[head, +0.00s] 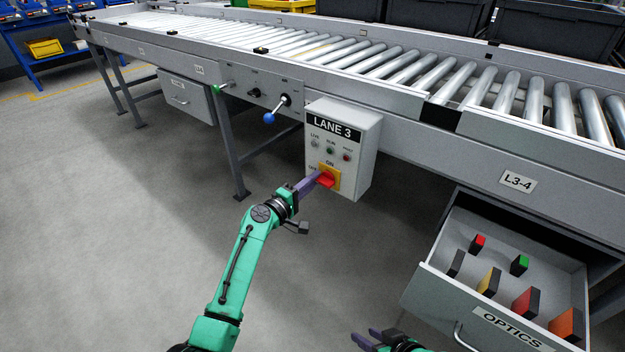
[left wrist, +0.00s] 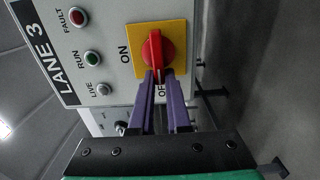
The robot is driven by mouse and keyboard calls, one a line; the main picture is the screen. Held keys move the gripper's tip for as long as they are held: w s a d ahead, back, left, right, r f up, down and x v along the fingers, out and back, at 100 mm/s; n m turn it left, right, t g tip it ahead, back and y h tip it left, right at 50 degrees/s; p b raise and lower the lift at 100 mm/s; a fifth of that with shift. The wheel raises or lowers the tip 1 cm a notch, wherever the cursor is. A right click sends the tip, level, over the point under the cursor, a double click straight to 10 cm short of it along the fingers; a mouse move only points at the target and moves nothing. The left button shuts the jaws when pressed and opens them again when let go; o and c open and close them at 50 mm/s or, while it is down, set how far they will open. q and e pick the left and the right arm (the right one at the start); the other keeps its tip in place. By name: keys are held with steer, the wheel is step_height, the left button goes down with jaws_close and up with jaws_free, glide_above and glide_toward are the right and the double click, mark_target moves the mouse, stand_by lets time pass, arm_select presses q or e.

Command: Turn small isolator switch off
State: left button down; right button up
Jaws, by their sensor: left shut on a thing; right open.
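The small isolator switch has a red handle (head: 326,179) on a yellow plate (head: 334,171), low on the LANE 3 box (head: 354,130). ON is printed above it and OFF to its left. In the left wrist view, turned sideways, the red handle (left wrist: 152,47) lies lengthwise toward the partly hidden OFF label. My left gripper (head: 314,184) is shut on the handle's end on the OFF side; its purple fingers also show in the left wrist view (left wrist: 160,80). My right gripper (head: 372,340) is open and empty at the bottom edge, partly cut off.
LIVE, RUN and FAULT lamps sit above the switch. A blue-knobbed lever (head: 270,117) and a green-ended lever (head: 220,89) are on the conveyor frame to the left. An open OPTICS drawer (head: 445,300) with several coloured blocks juts out at right. The floor at left is clear.

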arm_select(q)
steer(key=shift+f, duration=0.15)
arm_select(e)
steer(key=shift+w+r, duration=0.1)
arm_select(q)
steer(key=c, duration=0.9)
jaws_free()
steer(key=shift+s, duration=0.1)
steer(key=p+v, duration=0.2)
steer(key=v, duration=1.2)
steer(key=shift+s+a, duration=0.2)
arm_select(e)
steer(key=s+d+r+g+h, duration=0.2)
steer(key=s+d+r, duration=0.1)
steer(key=d, duration=0.2)
steer(key=shift+r+g, duration=0.2)
steer(key=shift+g, duration=0.1)
steer(key=shift+w+d, duration=0.1)
